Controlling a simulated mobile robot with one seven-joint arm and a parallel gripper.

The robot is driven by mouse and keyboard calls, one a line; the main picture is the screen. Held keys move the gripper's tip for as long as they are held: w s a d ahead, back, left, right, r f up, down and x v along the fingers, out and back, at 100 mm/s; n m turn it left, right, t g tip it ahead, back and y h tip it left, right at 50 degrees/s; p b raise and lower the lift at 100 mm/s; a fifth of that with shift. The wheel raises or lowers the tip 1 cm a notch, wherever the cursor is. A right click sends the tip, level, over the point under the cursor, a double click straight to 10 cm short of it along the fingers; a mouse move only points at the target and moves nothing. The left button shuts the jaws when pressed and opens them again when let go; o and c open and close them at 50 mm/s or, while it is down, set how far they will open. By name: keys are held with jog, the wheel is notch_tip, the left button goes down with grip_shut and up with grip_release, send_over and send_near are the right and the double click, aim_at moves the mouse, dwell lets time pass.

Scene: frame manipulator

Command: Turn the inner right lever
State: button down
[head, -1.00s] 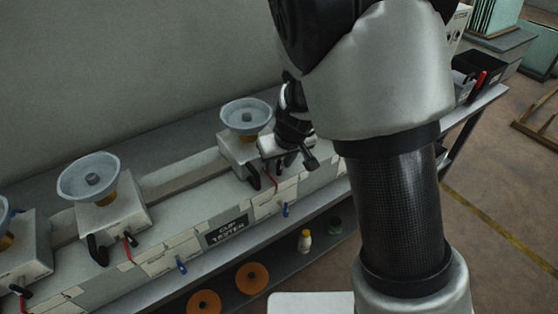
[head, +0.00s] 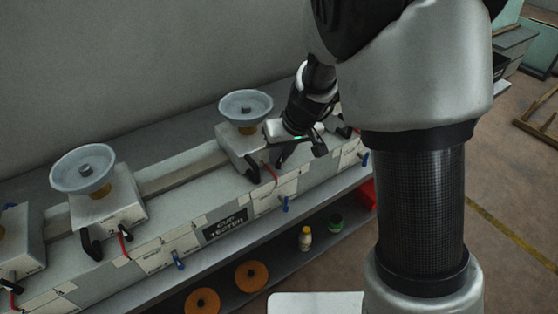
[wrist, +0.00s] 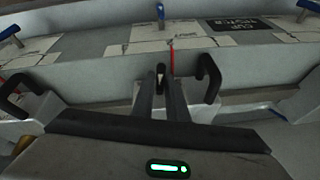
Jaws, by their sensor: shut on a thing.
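The cup tester bench (head: 190,240) runs along the wall, with several units topped by grey-white bowls. My gripper (head: 280,160) is at the front right of the nearest-right unit (head: 232,145). A curved black handle (head: 251,169) and a thin red lever (head: 271,175) are on that unit, left of my fingers. In the wrist view my gripper (wrist: 161,80) is shut on a small black lever (wrist: 160,71), mostly hidden between the fingers. The red lever (wrist: 171,58) stands beside it, and the black handle (wrist: 211,75) is to its right, apart from the fingers.
Blue levers (head: 285,204) stick out from the front panel. A "CUP TESTER" sign (head: 227,223) is on the front. Orange discs (head: 250,277), a small bottle (head: 305,238) and a red box (head: 368,194) lie on the lower shelf. Open floor lies to the right.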

jog(key=y+b, duration=0.1)
jog(key=b, duration=0.1)
jog(key=g+y+b, duration=0.1)
jog(key=d+f+y+b, duration=0.1)
jog(key=b, duration=0.1)
jog(key=shift+w+m+g+b, duration=0.3)
jog(key=shift+g+b, duration=0.05)
jog(key=shift+g, duration=0.05)
jog(key=g+y+b, duration=0.1)
jog(key=m+g+y+b, duration=0.1)
jog(key=y+b, duration=0.1)
jog(key=shift+w+d+y, duration=0.15)
jog(key=shift+d+y, duration=0.05)
jog(key=shift+y, duration=0.1)
jog(key=g+y+b, duration=0.1)
jog(key=y, duration=0.1)
jog(key=m+g+y, duration=0.1)
jog(key=shift+d+f+y+b, duration=0.1)
jog(key=shift+f+y+b, duration=0.2)
jog(key=shift+y+b, duration=0.1)
jog(key=shift+f+m+g+y+b, duration=0.2)
jog(key=shift+m+g+y+b, duration=0.3)
jog(key=shift+y, duration=1.2)
jog(key=c, duration=1.7)
grip_release()
jog(key=shift+c, duration=0.2)
